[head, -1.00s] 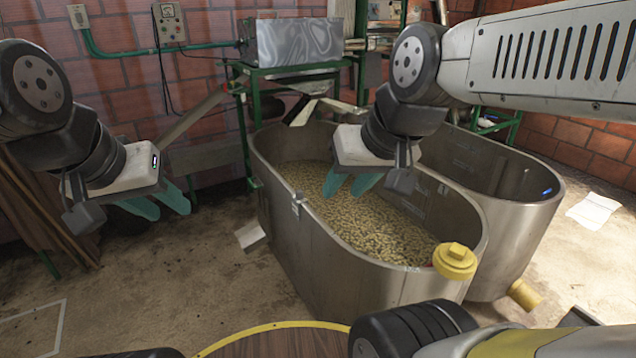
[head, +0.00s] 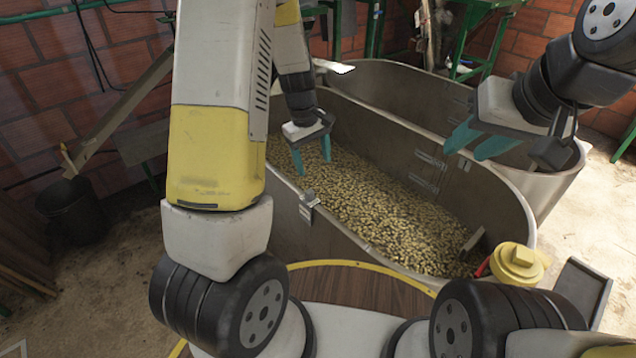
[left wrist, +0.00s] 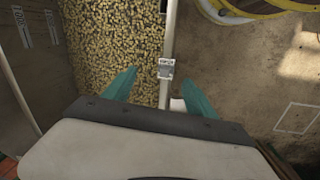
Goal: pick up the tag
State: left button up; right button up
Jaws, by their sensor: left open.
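A small grey tag-like piece (head: 308,203) sits on the near rim of the steel tank (head: 395,262); I cannot make out any writing in the head view. In the left wrist view, a small pale piece (left wrist: 166,68) on the rim lies between the fingertips in the picture. My left gripper (head: 313,168) is open and empty, fingers pointing down above the tank's near left part, close to the rim. It also shows in the left wrist view (left wrist: 159,73). My right gripper (head: 463,155) is open and empty over the tank's right side.
The tank holds many pale yellow beans (head: 375,215). A yellow cap-like piece (head: 517,263) stands at its near right end. A second steel tank (head: 560,185) is behind. A dark bucket (head: 72,210) stands at the left; the floor between is clear.

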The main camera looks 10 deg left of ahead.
pick_arm(q)
jog(key=n+g+y, duration=0.1)
jog(key=n, duration=0.1)
send_over(310, 199)
jog(key=w, duration=0.1)
jog(key=f, duration=0.9)
jog(key=shift+w+a+f, duration=0.2)
notch_tip(310, 199, down, 8)
jog(key=shift+f, duration=0.1)
jog(key=shift+c, duration=0.3)
grip_shut()
